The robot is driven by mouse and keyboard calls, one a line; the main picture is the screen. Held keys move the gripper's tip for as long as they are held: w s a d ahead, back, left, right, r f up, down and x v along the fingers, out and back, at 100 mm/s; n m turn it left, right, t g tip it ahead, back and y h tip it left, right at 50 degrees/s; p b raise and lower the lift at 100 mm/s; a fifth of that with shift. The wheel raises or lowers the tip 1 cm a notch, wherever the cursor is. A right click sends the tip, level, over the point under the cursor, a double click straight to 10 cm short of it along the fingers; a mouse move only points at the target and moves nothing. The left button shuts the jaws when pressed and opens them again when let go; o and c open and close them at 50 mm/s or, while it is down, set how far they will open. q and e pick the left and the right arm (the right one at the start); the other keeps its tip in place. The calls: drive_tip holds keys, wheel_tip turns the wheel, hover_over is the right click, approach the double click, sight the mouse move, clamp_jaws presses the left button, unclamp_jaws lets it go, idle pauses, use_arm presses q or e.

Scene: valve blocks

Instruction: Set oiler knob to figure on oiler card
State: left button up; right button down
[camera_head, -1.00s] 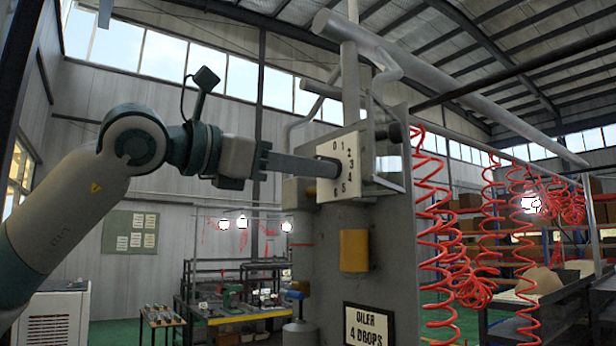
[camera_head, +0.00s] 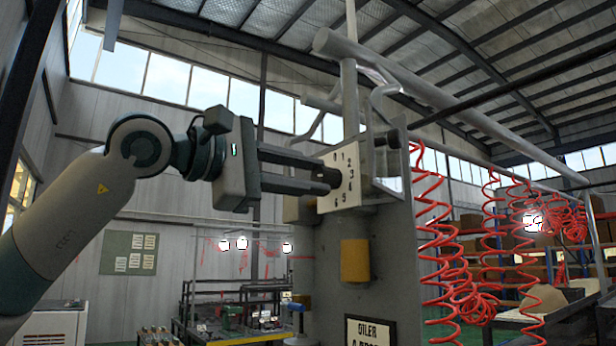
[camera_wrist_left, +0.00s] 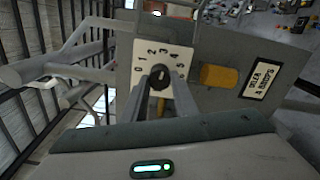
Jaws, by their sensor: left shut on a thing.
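The oiler dial plate (camera_head: 340,196) is white with figures 0 to 6 around a dark knob (camera_head: 328,178), on the upper part of a grey panel. In the left wrist view the dial plate (camera_wrist_left: 182,52) shows its figures in an arc around the knob (camera_wrist_left: 160,77). My left gripper (camera_head: 322,179) is shut on the knob, its two long fingers on either side of it. A small light mark shows on the knob, but I cannot tell which figure it points to. The oiler card (camera_head: 369,331) is low on the panel, cut off by the frame; it also shows in the left wrist view (camera_wrist_left: 262,79). It read "OILER 4 DROPS" earlier.
A yellow cylinder (camera_head: 355,261) sticks out from the panel (camera_head: 385,225) below the dial. Pipes (camera_head: 440,90) run above it. Red coiled hoses (camera_head: 428,240) hang at the right. A workbench (camera_head: 235,335) stands behind at the left.

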use_arm(q)
drive_tip(key=shift+m, duration=2)
drive_tip(key=o, duration=1.1)
drive_tip(key=shift+c, duration=0.2)
